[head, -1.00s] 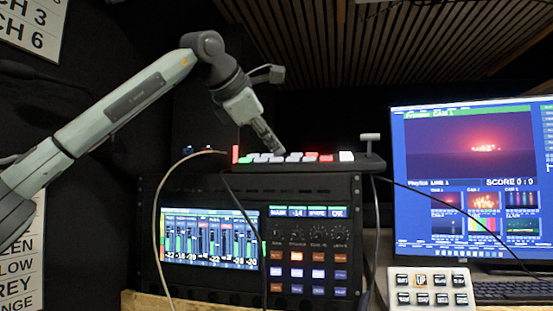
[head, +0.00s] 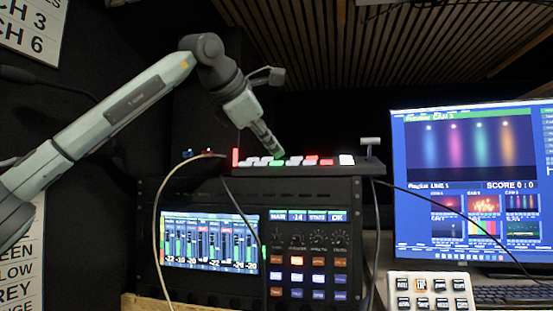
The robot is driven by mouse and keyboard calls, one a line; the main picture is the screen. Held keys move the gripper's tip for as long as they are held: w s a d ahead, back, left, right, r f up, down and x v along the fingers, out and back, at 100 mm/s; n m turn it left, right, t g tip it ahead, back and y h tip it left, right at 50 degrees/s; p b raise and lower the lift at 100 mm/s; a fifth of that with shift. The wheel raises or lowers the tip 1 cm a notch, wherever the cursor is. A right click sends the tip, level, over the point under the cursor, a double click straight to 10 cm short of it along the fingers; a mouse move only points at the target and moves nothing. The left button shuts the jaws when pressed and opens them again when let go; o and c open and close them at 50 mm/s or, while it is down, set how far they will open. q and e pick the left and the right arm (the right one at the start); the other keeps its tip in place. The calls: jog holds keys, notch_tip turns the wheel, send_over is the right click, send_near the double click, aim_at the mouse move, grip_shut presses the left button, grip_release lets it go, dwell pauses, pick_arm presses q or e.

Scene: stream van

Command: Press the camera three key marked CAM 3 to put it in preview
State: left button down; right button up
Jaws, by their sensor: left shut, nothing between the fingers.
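The switcher panel (head: 322,167) sits on top of the rack, with rows of white, red and green keys seen at a shallow angle. The key markings are too small to read. My left gripper (head: 278,155) is shut and empty, its fingertips down at the key rows from above. A key (head: 277,162) right at the fingertips glows green. I cannot tell whether the fingertips still touch it. The monitor (head: 470,150) at the right shows a preview picture of coloured light beams, headed by what reads as CAM 3. My right gripper is not in view.
The rack below holds an audio meter screen (head: 209,240) and a lit button panel (head: 309,262). A small lever (head: 371,141) stands at the panel's right end. Cables hang in front of the rack. A white keypad (head: 432,291) and a keyboard (head: 512,293) lie at lower right.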

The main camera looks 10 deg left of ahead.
pick_arm(q)
jog(key=shift+s+r, duration=0.1)
jog(key=shift+r, duration=0.25)
jog(key=r+p, duration=0.2)
jog(key=s+r+p, duration=0.1)
jog(key=r+p, duration=0.1)
jog(key=r, duration=0.1)
jog(key=shift+s, duration=0.1)
jog(key=shift+f, duration=0.1)
dwell(0.8)
